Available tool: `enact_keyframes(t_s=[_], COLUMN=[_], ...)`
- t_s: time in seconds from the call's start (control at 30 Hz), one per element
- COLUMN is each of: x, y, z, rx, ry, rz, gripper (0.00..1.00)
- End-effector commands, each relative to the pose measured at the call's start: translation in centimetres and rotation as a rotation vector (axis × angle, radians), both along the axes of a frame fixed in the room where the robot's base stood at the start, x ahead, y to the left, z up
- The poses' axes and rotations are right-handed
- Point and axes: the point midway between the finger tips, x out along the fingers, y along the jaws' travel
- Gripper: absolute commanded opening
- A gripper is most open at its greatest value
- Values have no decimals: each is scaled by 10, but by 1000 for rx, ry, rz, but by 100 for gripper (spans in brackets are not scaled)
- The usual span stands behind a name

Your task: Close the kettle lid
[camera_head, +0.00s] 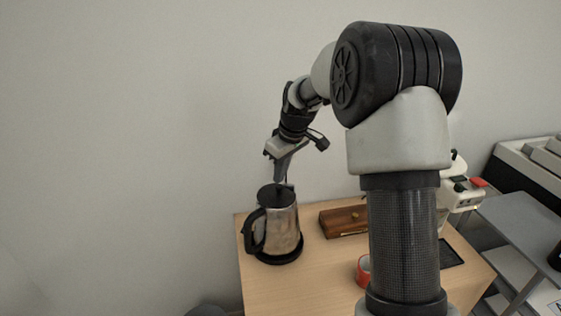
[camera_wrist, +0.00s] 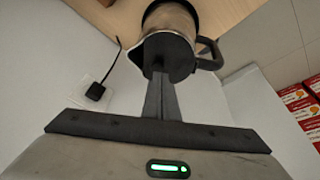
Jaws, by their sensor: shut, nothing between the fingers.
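A silver kettle (camera_head: 283,229) with a black handle stands upright on a black base (camera_head: 281,257) at the left end of the wooden table. Its black lid (camera_head: 275,195) sits on top and looks level and closed in the head view. In the wrist view the kettle (camera_wrist: 172,17) shows beyond the fingers, with the dark lid (camera_wrist: 168,54) towards me. My gripper (camera_head: 281,184) points down over the lid. Its fingers are shut and empty, and the fingertips (camera_wrist: 158,74) are at the lid. I cannot tell whether they touch it.
A brown wooden box (camera_head: 342,221) lies right of the kettle on the table (camera_head: 315,280). A red tape roll (camera_head: 363,268) is nearer, partly behind my arm. A black plug with a cord (camera_wrist: 96,91) shows in the wrist view. A wall stands close behind the table.

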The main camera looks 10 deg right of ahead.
Motion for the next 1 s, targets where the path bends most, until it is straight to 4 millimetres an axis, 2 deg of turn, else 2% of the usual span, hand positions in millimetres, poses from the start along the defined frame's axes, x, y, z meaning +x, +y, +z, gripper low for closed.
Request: enact_keyframes(t_s=[0.13, 0.5, 0.7, 1.0], x=[1, 2, 8, 7], y=[-1, -2, -10, -12], z=[-10, -12, -33, -34], rx=[0, 0, 2, -1], ry=[0, 0, 1, 6], rz=[0, -1, -3, -2], gripper=[0, 0, 0, 0])
